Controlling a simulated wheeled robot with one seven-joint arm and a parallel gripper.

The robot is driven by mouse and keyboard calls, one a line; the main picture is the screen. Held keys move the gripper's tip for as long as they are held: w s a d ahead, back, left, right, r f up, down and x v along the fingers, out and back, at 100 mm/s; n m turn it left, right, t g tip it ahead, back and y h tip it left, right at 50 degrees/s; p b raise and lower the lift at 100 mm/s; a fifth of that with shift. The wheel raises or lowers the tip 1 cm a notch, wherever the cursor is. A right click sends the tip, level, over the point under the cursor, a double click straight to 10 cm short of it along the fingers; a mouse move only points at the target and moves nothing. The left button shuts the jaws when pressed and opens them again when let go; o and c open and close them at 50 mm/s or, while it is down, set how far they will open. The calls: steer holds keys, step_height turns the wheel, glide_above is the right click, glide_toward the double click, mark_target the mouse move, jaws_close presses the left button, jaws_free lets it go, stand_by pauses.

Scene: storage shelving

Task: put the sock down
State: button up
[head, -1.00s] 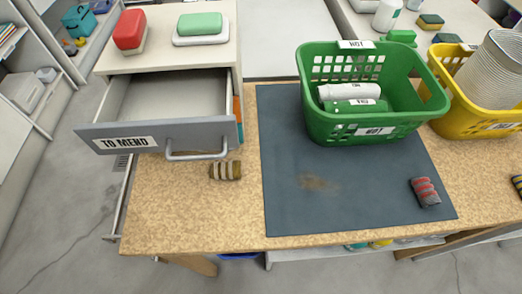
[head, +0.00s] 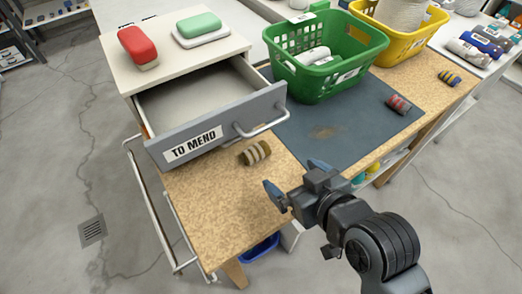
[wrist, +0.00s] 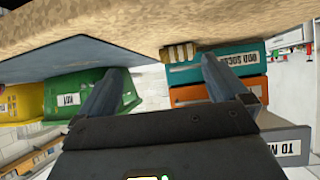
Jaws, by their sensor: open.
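A rolled brown-and-cream striped sock (head: 254,153) lies on the speckled tabletop (head: 215,205), just in front of the open drawer marked "TO MEND" (head: 215,125). It also shows in the wrist view (wrist: 178,53), between and beyond my fingertips. My gripper (head: 295,178) is open and empty, to the right of and nearer than this sock, apart from it. Its two fingers show in the wrist view (wrist: 160,85) with nothing between them. A red-and-grey rolled sock (head: 398,104) lies on the dark mat (head: 350,115). A yellow-and-purple one (head: 449,78) lies further right.
A green basket (head: 320,85) with white rolled items stands on the mat's back part. A yellow basket (head: 410,45) is beside it. Red (head: 138,45) and green (head: 198,25) soap-like blocks sit atop the drawer unit. The tabletop's near left is clear.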

mark_target(257, 151)
steer(key=shift+n+g+y, duration=0.3)
steer(key=shift+n+g, duration=0.1)
steer(key=shift+n, duration=0.1)
steer(key=w+a, duration=0.1)
steer(key=w+a+r, duration=0.1)
steer(key=a+r, duration=0.1)
steer(key=shift+w+a, duration=0.25)
steer(key=shift+w, duration=0.15)
steer(key=shift+w+a+f, duration=0.15)
steer(key=shift+w+a, duration=0.1)
steer(key=shift+x, duration=3.55)
steer(key=shift+s+f, duration=0.15)
steer(key=shift+c, duration=0.3)
steer(key=c, duration=1.1)
steer(key=shift+o, duration=0.2)
